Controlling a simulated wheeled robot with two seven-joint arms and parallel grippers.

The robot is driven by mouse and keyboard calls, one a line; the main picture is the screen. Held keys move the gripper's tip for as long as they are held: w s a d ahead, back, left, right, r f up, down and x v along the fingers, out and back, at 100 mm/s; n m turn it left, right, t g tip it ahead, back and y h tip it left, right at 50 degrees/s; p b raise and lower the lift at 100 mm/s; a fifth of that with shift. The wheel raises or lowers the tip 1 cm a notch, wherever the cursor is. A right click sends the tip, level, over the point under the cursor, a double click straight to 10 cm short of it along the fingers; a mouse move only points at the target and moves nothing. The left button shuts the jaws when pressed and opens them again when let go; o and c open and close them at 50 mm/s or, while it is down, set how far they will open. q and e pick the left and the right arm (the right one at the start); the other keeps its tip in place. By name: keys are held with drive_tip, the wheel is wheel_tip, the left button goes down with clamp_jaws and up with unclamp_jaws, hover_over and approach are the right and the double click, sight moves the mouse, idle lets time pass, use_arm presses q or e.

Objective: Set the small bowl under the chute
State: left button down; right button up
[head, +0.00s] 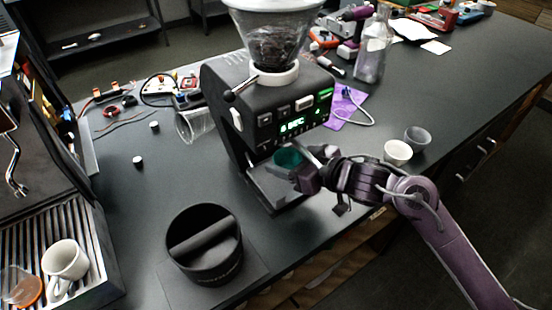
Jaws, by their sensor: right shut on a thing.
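My right gripper (310,172) reaches in from the right and is shut on a small teal bowl (288,160). It holds the bowl at the front of the dark grinder (262,110), below its lit display and above the tray at its foot (272,188). The chute itself is hard to make out behind the bowl and gripper. I cannot tell whether the bowl touches the tray. My left gripper is not in view.
A black knock box (205,246) stands in front, left of the grinder. A white cup (397,152) and a grey cup (417,138) stand right of my gripper. A glass bottle (372,55) stands behind.

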sight(277, 153)
drive_tip(key=w+a, duration=0.2)
drive_tip(key=shift+w+a, duration=0.1)
drive_tip(key=shift+a, duration=0.2)
wheel_tip(277, 153, down, 3)
drive_tip(key=shift+f+p, duration=0.1)
drive_tip(key=shift+p, duration=0.35)
drive_tip(key=shift+f, duration=0.2)
drive_tip(key=shift+f, duration=0.15)
drive_tip(key=o, duration=0.7)
